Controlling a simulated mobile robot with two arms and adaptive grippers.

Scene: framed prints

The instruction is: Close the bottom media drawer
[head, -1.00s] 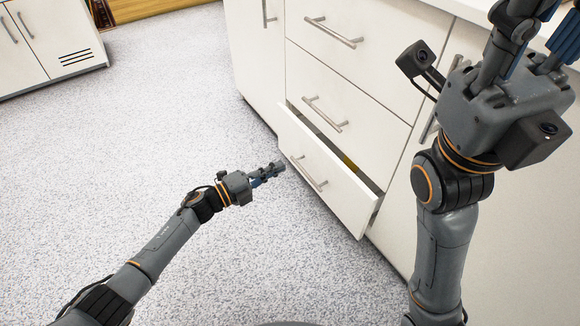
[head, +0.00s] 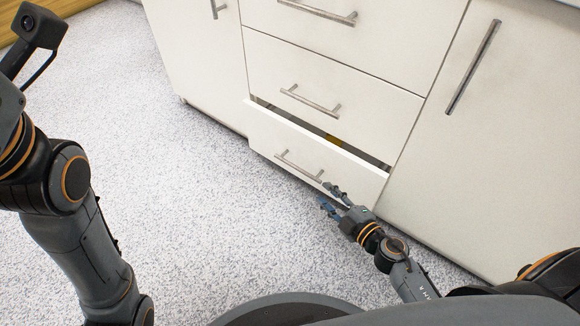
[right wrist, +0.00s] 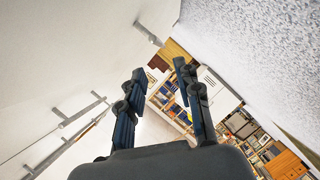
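The bottom drawer (head: 315,160) of the white cabinet stands partly open, with a narrow dark gap along its top edge. Its front carries a metal bar handle (head: 299,167). My right gripper (head: 331,197) is low in front of the drawer, near the right end of that handle. I cannot tell whether it touches the drawer front. Its two fingers are apart and empty, which also shows in the right wrist view (right wrist: 160,80). My left arm is raised at the left edge of the head view; its wrist and camera show, but its fingers are out of frame.
The middle drawer (head: 330,90) above is shut. Cabinet doors with vertical handles flank the drawers, with the right door (head: 490,140) beside my right arm. The speckled floor (head: 180,200) to the left is clear. Shelves with books (right wrist: 175,100) show in the right wrist view.

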